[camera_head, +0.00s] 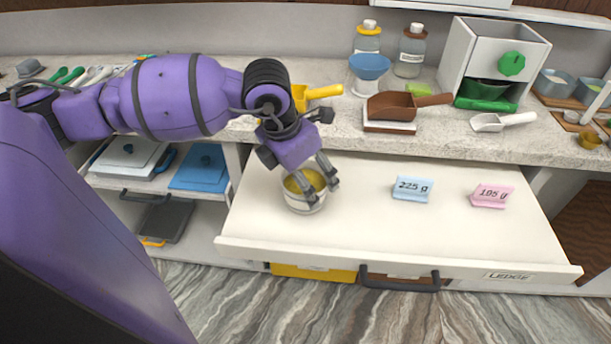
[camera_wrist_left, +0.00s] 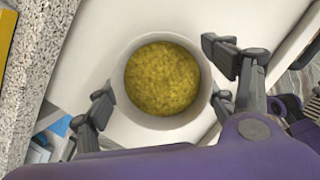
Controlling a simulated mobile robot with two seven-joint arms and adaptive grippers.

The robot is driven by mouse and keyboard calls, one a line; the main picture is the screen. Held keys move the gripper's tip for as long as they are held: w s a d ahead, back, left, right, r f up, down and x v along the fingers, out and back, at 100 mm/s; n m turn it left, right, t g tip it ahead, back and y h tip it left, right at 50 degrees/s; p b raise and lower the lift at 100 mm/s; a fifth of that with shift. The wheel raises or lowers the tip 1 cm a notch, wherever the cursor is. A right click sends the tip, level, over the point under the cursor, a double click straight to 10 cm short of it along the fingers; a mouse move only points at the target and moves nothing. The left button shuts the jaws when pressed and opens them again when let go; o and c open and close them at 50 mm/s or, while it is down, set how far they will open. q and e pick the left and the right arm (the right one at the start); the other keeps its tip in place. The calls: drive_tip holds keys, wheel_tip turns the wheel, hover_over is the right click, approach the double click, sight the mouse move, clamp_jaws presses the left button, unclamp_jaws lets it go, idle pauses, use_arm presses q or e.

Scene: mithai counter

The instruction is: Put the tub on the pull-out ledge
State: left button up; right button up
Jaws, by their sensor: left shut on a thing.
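A white tub (camera_head: 303,204) with yellow contents is at the left part of the white pull-out ledge (camera_head: 380,232). My left gripper (camera_head: 321,184) comes down over the tub from behind, with its fingers at the tub's sides, and is shut on it. In the left wrist view the tub (camera_wrist_left: 118,88) is seen from above, upright, between the fingers (camera_wrist_left: 162,92). The tub appears on or just above the ledge; I cannot tell whether its base touches. My right gripper is not in view.
A blue "225 g" sign (camera_head: 412,189) and a pink "105 g" sign (camera_head: 490,196) stand on the ledge's right part. The counter (camera_head: 450,148) behind holds a brown scoop (camera_head: 392,105), jars and a white box (camera_head: 492,50). The ledge's middle is clear.

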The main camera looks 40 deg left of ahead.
use_arm(q)
drive_tip(key=shift+f, duration=0.2)
drive_tip(key=o, duration=1.4)
drive_tip(key=shift+c, duration=0.2)
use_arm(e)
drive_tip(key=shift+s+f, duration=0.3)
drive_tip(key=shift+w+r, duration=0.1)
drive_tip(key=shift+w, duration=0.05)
use_arm(q)
drive_tip(key=shift+r, duration=0.25)
drive_tip(key=p+v, duration=0.2)
drive_tip(key=v, duration=1)
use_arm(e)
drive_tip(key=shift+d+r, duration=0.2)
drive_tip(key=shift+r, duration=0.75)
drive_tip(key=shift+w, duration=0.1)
